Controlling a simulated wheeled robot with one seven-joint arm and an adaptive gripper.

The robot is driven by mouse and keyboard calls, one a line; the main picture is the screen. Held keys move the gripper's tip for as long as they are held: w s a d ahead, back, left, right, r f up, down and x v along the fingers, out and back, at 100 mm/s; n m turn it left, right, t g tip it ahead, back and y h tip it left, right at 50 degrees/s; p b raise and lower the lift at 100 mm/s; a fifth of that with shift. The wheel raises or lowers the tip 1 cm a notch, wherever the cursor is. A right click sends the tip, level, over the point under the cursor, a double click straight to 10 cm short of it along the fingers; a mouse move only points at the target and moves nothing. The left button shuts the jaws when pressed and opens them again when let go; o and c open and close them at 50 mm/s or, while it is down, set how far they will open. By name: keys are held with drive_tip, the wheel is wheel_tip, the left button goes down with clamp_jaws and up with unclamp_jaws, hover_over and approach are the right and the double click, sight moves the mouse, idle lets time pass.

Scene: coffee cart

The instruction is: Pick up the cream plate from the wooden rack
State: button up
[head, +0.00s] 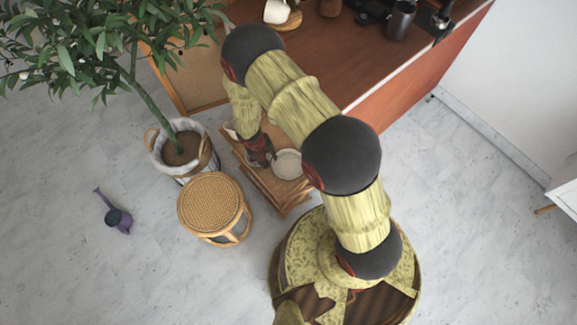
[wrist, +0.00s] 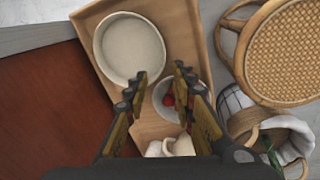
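The cream plate (head: 288,164) lies on the top of the wooden rack (head: 286,203). In the wrist view the cream plate (wrist: 131,46) is round with a raised rim and sits at the upper left on the wooden rack (wrist: 186,22). My gripper (head: 266,160) is over the rack, just left of the plate in the head view. In the wrist view my gripper (wrist: 159,84) has its two fingers apart with nothing between them. The fingertips appear just below the plate's near rim. I cannot tell their height above it.
Beside the plate on the rack are a white bowl with something red (wrist: 167,100) and a white cup (wrist: 172,147). A wicker stool (head: 212,203) and a potted plant (head: 182,148) stand left of the rack. The wooden cart (head: 340,55) is behind it.

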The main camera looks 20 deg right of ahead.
hover_over(274, 169)
drive_tip(key=a, duration=0.1)
drive_tip(key=f, duration=0.3)
drive_tip(key=f+b, duration=0.1)
drive_tip(key=shift+s+a+f, duration=0.2)
drive_tip(key=shift+s+f, duration=0.05)
drive_tip(key=shift+w+d+f+b, duration=0.1)
drive_tip(key=shift+d+f+b, duration=0.2)
drive_tip(key=shift+f, duration=0.6)
drive_tip(key=shift+w+d+f+b, duration=0.1)
drive_tip(key=shift+f+b, duration=0.25)
drive_tip(key=shift+f, duration=0.5)
drive_tip(key=shift+d+f+b, duration=0.15)
drive_tip(key=shift+f+b, duration=0.2)
drive_tip(key=shift+f, duration=0.55)
drive_tip(key=shift+c, duration=0.8)
clamp_jaws()
